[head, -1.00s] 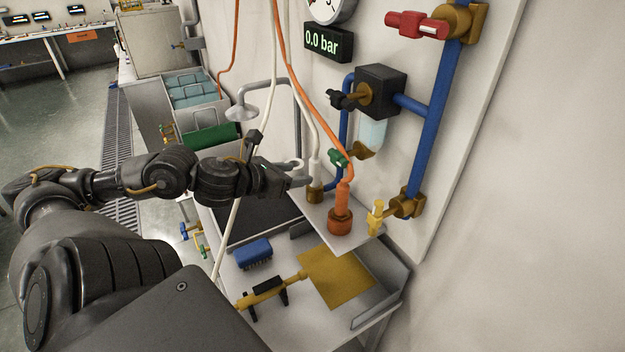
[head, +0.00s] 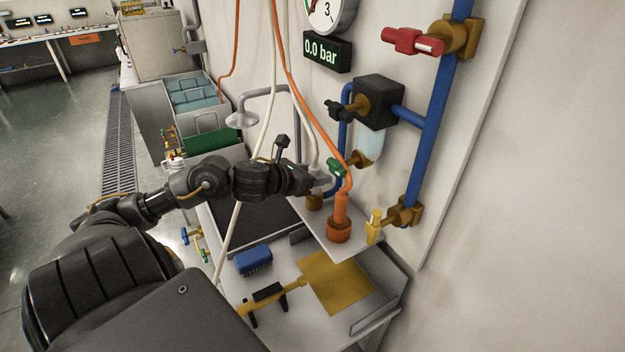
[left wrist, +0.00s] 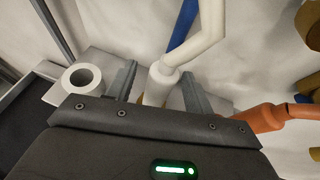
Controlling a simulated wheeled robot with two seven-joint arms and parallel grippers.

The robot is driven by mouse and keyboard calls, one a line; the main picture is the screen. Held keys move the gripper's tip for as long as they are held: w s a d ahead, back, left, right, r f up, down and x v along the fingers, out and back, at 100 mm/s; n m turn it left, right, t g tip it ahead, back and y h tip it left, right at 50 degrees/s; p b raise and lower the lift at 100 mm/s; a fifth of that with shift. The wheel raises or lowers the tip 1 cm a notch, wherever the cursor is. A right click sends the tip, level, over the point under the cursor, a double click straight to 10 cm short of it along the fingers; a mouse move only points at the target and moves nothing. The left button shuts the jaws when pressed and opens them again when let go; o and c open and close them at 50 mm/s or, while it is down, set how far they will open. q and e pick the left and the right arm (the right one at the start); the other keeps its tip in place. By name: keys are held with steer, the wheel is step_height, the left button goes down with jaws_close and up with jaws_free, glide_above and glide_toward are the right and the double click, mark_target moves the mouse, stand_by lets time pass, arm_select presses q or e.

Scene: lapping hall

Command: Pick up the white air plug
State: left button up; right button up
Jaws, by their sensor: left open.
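The white air plug (head: 314,164), on the end of a white hose, stands upright at the brass socket (head: 314,202) on the small wall shelf. My left gripper (head: 321,181) is at the plug and hides its lower part in the head view. In the left wrist view the white plug (left wrist: 160,82) stands between the two grey fingers of my left gripper (left wrist: 159,88), which are open with gaps on both sides. My right gripper is not in view.
An orange plug (head: 340,215) with an orange hose stands close on the right. A yellow valve (head: 374,226) and blue pipe (head: 433,120) are further right. A blue brush (head: 254,260) and brass-coloured plate (head: 337,281) lie on the bench below. A white ring (left wrist: 82,79) shows in the wrist view.

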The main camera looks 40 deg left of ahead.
arm_select(q)
steer(key=shift+w+d+f, duration=0.1)
steer(key=shift+w, duration=0.1)
steer(key=shift+c, duration=0.4)
jaws_close()
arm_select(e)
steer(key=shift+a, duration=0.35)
